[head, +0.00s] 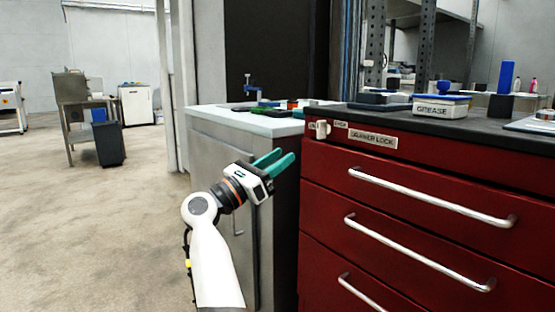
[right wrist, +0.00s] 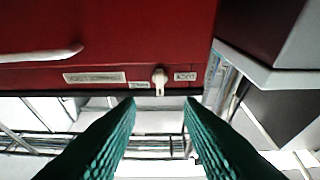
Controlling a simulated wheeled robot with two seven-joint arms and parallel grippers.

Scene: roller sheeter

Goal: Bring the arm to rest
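My right gripper (head: 286,155) is in the middle of the head view, its two teal fingers apart with nothing between them. It is in front of the grey cabinet, left of the red drawer cabinet (head: 420,205), and looks clear of both. In the right wrist view the teal fingers (right wrist: 159,106) also stand apart. Beyond them is the red drawer front with a small pale lock knob (right wrist: 160,80) between labels, seen upside down. The lock knob (head: 321,129) also shows in the head view, at the cabinet's upper left corner. My left gripper is not in view.
The red cabinet has long metal drawer handles (head: 430,198) jutting out. A grease box (head: 441,106) and a blue-handled tool stand on its dark top. A grey cabinet (head: 228,165) with a pale top adjoins it. The floor (head: 100,220) at left is open.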

